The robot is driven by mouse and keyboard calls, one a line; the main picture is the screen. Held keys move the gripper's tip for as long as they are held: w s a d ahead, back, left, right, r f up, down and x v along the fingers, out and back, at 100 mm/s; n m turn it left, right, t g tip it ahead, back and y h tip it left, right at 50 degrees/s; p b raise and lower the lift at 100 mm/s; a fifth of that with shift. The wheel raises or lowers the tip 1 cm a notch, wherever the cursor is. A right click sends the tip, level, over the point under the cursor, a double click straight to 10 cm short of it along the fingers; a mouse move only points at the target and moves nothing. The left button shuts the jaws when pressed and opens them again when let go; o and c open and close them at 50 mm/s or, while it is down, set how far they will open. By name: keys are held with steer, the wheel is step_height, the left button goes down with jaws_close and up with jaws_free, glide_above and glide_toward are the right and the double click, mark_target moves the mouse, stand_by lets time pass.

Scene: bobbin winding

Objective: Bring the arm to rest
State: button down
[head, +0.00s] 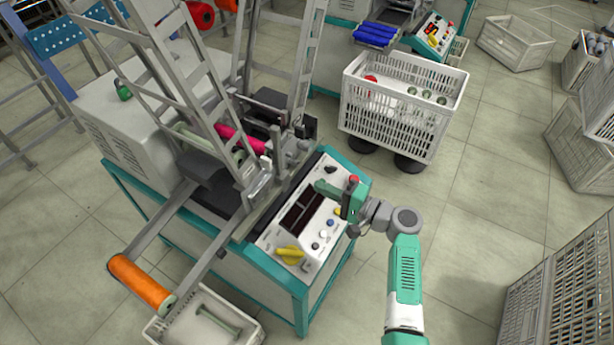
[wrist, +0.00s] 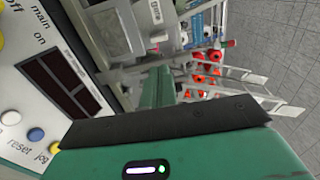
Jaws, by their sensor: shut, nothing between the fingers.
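My gripper (head: 322,187) is teal and shut, with nothing between its fingers. In the head view it is just above the right part of the winding machine's control panel (head: 291,262), near a red knob. I cannot tell whether it touches the panel. In the wrist view my gripper (wrist: 156,85) points away over the machine. The panel (wrist: 28,75) with its dark display and labelled buttons is close on the left there. My arm reaches in from the bottom of the head view.
The winding machine (head: 115,180) carries a magenta bobbin (head: 240,138) and an orange roll (head: 141,284). A white bin (head: 238,318) with a green bobbin is below. A white crate (head: 392,122) stands behind, and a grey crate (head: 560,300) at lower right.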

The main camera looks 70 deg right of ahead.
steer(key=shift+s+a, duration=0.15)
steer(key=shift+s, duration=0.35)
stand_by(0.3)
